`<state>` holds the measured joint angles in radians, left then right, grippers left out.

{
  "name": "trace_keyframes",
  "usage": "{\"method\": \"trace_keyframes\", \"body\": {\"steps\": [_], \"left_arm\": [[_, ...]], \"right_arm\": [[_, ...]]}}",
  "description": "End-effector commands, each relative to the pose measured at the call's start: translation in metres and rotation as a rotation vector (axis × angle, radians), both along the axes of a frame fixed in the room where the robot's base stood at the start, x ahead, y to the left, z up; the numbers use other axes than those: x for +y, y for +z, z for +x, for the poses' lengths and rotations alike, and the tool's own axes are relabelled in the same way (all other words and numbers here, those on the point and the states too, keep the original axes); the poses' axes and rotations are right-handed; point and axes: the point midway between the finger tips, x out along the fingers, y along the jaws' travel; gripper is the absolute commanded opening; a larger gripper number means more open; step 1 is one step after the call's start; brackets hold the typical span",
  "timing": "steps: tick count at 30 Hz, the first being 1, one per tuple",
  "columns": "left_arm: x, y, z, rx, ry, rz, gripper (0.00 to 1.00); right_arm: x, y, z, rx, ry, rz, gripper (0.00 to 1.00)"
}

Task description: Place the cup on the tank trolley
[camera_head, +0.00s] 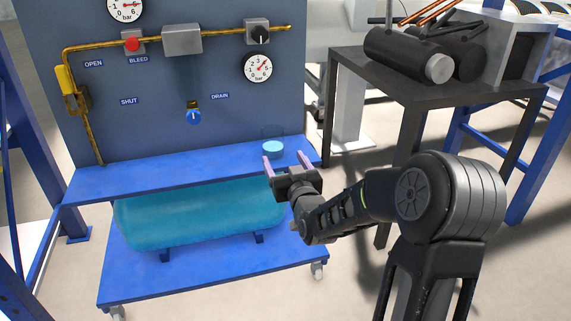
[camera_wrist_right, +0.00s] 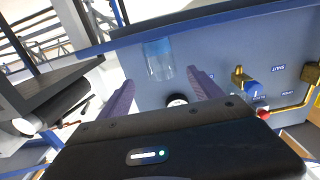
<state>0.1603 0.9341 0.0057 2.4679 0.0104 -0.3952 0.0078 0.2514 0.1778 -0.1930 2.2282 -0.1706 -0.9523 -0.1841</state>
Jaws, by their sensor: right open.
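A clear cup (camera_head: 272,147) with light blue liquid at its bottom stands upright on the right part of the blue shelf (camera_head: 190,174) of the panel. It also shows in the right wrist view (camera_wrist_right: 159,60), which is upside down. My right gripper (camera_head: 270,157) is open and empty, its fingers pointing at the cup from the near side. The cup appears just beyond the fingertips, and I cannot tell the exact gap. The tank trolley (camera_head: 200,277) is a blue wheeled deck under the shelf, with a teal tank (camera_head: 195,213) on it. My left gripper is not in view.
The upright panel (camera_head: 215,80) carries gauges, a brass pipe and a blue-handled drain valve (camera_head: 193,114) behind the shelf. A dark table (camera_head: 440,93) with black cylinders stands at the right. The trolley deck's front strip is clear.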

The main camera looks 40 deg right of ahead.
Motion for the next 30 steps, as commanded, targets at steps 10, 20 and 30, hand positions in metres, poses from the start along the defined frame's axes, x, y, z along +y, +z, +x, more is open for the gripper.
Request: {"method": "trace_keyframes", "body": {"steps": [10,20,30], "left_arm": [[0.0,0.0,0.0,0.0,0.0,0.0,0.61],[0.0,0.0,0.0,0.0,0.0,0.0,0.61],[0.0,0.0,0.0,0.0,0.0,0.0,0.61]], "right_arm": [[0.0,0.0,0.0,0.0,0.0,0.0,0.75],[0.0,0.0,0.0,0.001,0.0,0.0,0.75],[0.058,-0.101,0.003,0.21,0.088,0.124,0.75]]}}
